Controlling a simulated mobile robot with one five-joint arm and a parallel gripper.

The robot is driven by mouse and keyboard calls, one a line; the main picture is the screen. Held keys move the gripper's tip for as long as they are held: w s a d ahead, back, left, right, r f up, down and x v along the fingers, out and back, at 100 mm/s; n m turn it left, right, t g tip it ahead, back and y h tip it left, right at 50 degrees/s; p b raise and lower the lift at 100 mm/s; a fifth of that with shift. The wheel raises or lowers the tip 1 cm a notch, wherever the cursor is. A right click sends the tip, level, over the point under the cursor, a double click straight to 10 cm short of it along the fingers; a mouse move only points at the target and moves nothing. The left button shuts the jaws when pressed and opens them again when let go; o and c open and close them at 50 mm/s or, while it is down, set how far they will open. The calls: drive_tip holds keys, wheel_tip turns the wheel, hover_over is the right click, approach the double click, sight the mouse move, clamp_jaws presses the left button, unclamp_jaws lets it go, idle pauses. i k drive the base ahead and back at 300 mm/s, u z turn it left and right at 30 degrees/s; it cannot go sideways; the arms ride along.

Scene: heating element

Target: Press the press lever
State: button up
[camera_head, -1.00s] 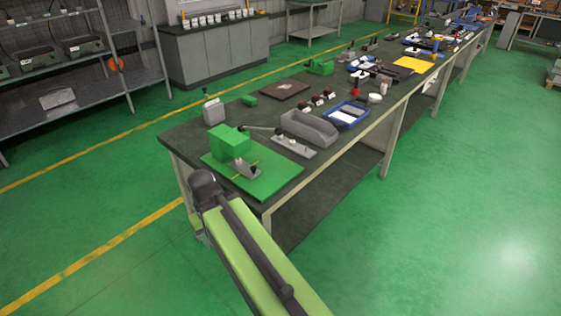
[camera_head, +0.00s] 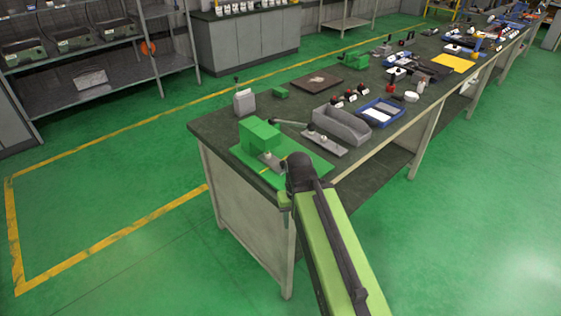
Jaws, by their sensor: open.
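A green press-like block (camera_head: 259,135) stands on a green base plate (camera_head: 305,172) at the near end of the long workbench. A thin lever arm (camera_head: 289,123) with a dark knob lies nearly level just behind the block, reaching to a grey metal plate (camera_head: 326,144) with small fittings. I take this for the press lever but cannot be sure. My green arm reaches up from the bottom right, and its dark joint covers the front right corner of the base plate. My gripper does not show; it seems hidden beyond that joint.
Shelving stands at the left. The green floor left of the bench is clear.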

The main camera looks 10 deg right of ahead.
sight(311, 126)
drive_tip(key=u, duration=5.1)
drive_tip(key=i, duration=0.1)
drive_tip(key=z, duration=2.85)
drive_tip(key=k, duration=0.85)
drive_tip(key=z, duration=1.2)
drive_tip(key=i, duration=1)
drive_tip(key=u, duration=0.15)
